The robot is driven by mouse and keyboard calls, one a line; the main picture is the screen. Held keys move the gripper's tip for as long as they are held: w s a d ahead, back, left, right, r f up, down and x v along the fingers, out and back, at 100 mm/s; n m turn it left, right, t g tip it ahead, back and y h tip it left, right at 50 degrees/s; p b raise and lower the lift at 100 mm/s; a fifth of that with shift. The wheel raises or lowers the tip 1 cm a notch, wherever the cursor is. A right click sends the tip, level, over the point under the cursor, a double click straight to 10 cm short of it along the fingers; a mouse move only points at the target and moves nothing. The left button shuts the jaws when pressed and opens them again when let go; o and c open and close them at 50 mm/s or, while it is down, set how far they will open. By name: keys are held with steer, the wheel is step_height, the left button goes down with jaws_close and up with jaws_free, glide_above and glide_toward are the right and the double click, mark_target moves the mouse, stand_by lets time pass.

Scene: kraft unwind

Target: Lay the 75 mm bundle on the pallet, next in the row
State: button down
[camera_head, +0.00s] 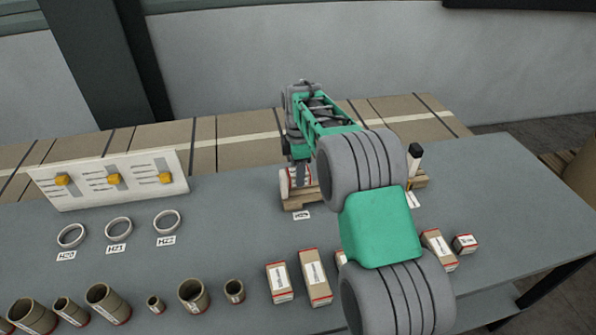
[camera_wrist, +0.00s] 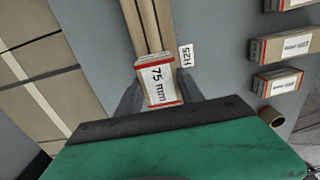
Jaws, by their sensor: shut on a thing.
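The 75 mm bundle (camera_wrist: 157,83) is a kraft-coloured block with red edges and a white label, held between my gripper's fingers (camera_wrist: 158,92). In the head view my gripper (camera_head: 298,166) is over the left end of the wooden pallet (camera_head: 297,201), with the bundle (camera_head: 285,184) at that end. In the wrist view the pallet's slats (camera_wrist: 149,25) run away from beyond the bundle. I cannot tell whether the bundle touches the pallet. My arm hides the pallet's middle in the head view.
An H25 tag (camera_wrist: 186,56) lies beside the pallet. Other boxed bundles (camera_head: 315,277) lie toward the table's front. Several cardboard tubes (camera_head: 194,294) and white rings (camera_head: 118,229) are at left, before a panel with yellow knobs (camera_head: 112,180). A black-topped post (camera_head: 414,158) stands at the pallet's right end.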

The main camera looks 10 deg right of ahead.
mark_target(299, 192)
steer(key=shift+f, duration=0.1)
steer(key=shift+d+f+b, duration=0.15)
steer(key=shift+f+b, duration=1.1)
steer(key=shift+f, duration=1)
steer(key=shift+f, duration=0.15)
steer(key=c, duration=0.7)
jaws_free()
steer(key=shift+o, duration=0.2)
step_height(299, 192, up, 8)
steer(key=shift+f+b, duration=0.1)
steer(key=shift+b, duration=0.6)
